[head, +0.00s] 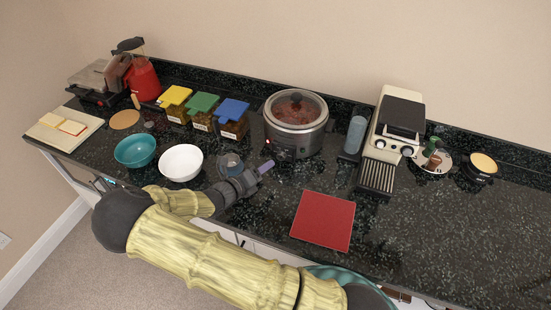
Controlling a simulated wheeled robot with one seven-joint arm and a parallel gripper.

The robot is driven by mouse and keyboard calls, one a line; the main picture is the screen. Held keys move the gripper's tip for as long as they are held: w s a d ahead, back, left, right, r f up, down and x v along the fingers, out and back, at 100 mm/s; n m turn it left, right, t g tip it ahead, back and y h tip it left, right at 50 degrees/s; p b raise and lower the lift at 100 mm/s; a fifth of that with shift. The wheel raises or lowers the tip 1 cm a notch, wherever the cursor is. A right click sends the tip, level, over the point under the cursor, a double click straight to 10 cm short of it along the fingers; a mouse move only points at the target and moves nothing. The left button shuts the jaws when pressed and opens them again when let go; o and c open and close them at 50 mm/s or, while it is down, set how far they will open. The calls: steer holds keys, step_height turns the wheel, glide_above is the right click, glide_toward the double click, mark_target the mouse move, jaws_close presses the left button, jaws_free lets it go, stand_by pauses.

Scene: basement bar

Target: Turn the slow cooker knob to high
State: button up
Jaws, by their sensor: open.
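The slow cooker (296,125) stands at the back middle of the dark counter, a round silver-grey pot with a glass lid and reddish food inside. Its control panel is low on the front, with a small red light near its left end. The knob is too small to make out, so its setting cannot be told. My gripper (266,168) is over the counter, in front and to the left of the cooker, apart from it. It is open, with nothing seen in it.
A white bowl (181,163) and a teal bowl (135,151) sit left of my gripper. Lidded containers (203,113) stand left of the cooker. A red square board (323,221) lies in front right. A coffee machine (393,135) stands to the right.

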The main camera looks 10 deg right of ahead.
mark_target(279, 158)
steer(key=p+x, duration=0.1)
steer(key=x, duration=0.6)
steer(key=shift+d, duration=0.1)
steer(key=c, duration=1)
